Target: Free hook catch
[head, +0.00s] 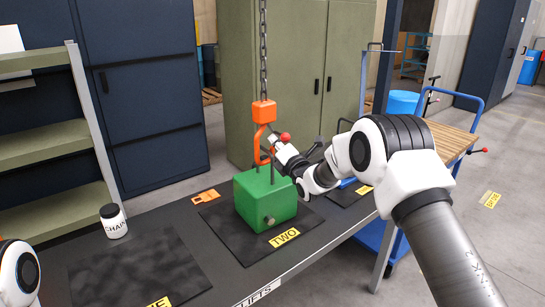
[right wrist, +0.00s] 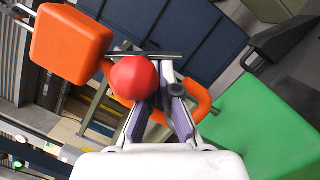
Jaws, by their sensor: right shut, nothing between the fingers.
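An orange hook block (head: 264,113) hangs on a chain (head: 263,45), with its orange hook (head: 258,150) just above the green block (head: 265,198). A red ball (head: 285,137) is beside the hook on the right. My right gripper (head: 277,146) is at the hook's right side, shut and empty. In the right wrist view, its fingertips (right wrist: 165,72) lie close beside the red ball (right wrist: 135,78), in front of the hook (right wrist: 200,105); I cannot tell whether they touch. The orange block (right wrist: 70,42) and green block (right wrist: 255,125) flank them. My left gripper is out of view.
The green block stands on a dark mat (head: 235,235) marked by a yellow TWO label (head: 284,238). A blue cart (head: 450,140) stands behind my right arm.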

